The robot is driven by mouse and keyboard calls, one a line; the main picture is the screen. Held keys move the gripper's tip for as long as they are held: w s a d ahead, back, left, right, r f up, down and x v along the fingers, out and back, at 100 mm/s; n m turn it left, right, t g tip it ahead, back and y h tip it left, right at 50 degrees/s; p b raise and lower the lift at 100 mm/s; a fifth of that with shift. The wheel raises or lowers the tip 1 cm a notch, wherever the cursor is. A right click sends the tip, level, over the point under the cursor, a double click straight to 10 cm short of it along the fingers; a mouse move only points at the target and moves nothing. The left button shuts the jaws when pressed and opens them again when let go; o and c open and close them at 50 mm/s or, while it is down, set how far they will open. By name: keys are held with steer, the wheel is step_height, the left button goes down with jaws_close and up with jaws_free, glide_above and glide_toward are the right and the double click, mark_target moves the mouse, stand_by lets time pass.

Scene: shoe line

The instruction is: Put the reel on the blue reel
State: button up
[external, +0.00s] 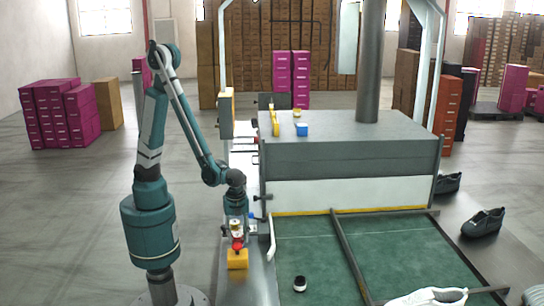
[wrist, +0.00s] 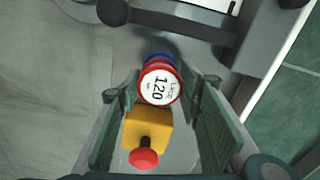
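In the wrist view a reel with a white "120" label (wrist: 159,86) and a red rim faces the camera. A blue part (wrist: 157,58) shows just behind its far edge; it looks like the blue reel beneath, with most of it hidden. My gripper (wrist: 159,78) is open, with one green finger on each side of the reel and a gap visible on both sides. In the external view my gripper (external: 237,224) is low over the grey ledge left of the machine, and a small blue patch (external: 253,222) shows beside it.
A yellow box (external: 237,259) with a red button (external: 238,243) stands close by the gripper. The grey machine (external: 350,150) and green belt (external: 400,245) are to the right. A yellow item (external: 275,124) and a blue item (external: 301,129) lie on the machine top.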

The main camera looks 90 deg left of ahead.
mark_target(238, 234)
steer(key=o, duration=0.3)
steer(key=shift+r, duration=0.2)
steer(key=shift+r+p, duration=1.45)
steer(key=shift+r, duration=4.55)
steer(key=shift+s+a+r+n+t, duration=0.8)
steer(key=shift+a+r+n+t, duration=0.4)
steer(key=shift+a+r+n, duration=2.35)
steer(key=shift+s+a+r+n+t, duration=0.75)
steer(key=shift+a+r+n+t, duration=0.7)
steer(key=shift+a+r, duration=2.25)
steer(key=shift+s+a+r+n+t, duration=0.9)
steer(key=shift+a+r+n, duration=1.6)
steer(key=shift+a, duration=2.7)
